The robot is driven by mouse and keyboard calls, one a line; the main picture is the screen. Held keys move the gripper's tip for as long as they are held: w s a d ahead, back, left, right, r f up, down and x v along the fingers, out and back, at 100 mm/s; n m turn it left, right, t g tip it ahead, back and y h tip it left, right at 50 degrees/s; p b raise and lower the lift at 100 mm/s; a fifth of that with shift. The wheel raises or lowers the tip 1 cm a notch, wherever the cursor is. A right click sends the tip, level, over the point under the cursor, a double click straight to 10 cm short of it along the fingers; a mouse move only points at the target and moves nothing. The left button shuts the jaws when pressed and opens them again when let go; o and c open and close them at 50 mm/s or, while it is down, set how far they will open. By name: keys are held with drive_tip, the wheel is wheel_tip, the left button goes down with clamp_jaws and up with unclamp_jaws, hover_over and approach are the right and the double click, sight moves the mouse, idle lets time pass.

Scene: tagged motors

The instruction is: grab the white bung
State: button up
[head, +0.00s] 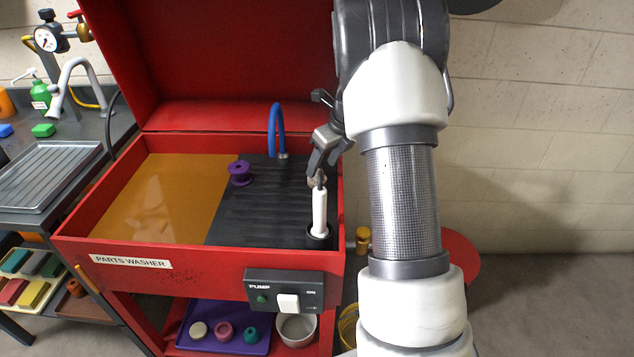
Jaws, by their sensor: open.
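A small off-white round piece (198,330), which looks like the white bung, sits at the left on a purple tray (258,346) on the shelf under the parts washer. A pink piece (223,331) and a teal piece (250,335) stand to its right on the same tray. My gripper (316,172) is open, high above the right side of the washer basin and far from the tray. Its fingertips are close to the top of a white-handled tool (319,212) standing in a black cup (319,238); I cannot tell whether they touch.
The red parts washer (200,262) has its lid up, a blue hose (272,128) and a purple spool (240,173). The pump switch box (285,292) juts from its front above the shelf.

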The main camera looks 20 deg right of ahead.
sight(317, 177)
drive_tip(key=shift+w+b+x, duration=0.1)
drive_tip(key=shift+b+x, duration=0.35)
drive_tip(key=shift+x, duration=0.9)
drive_tip(key=shift+w+b+x, duration=0.15)
drive_tip(key=shift+b+x, duration=0.25)
drive_tip(key=shift+x, duration=0.95)
drive_tip(key=shift+a+r, duration=0.1)
drive_tip(key=shift+r, duration=0.1)
drive_tip(key=c, duration=1.1)
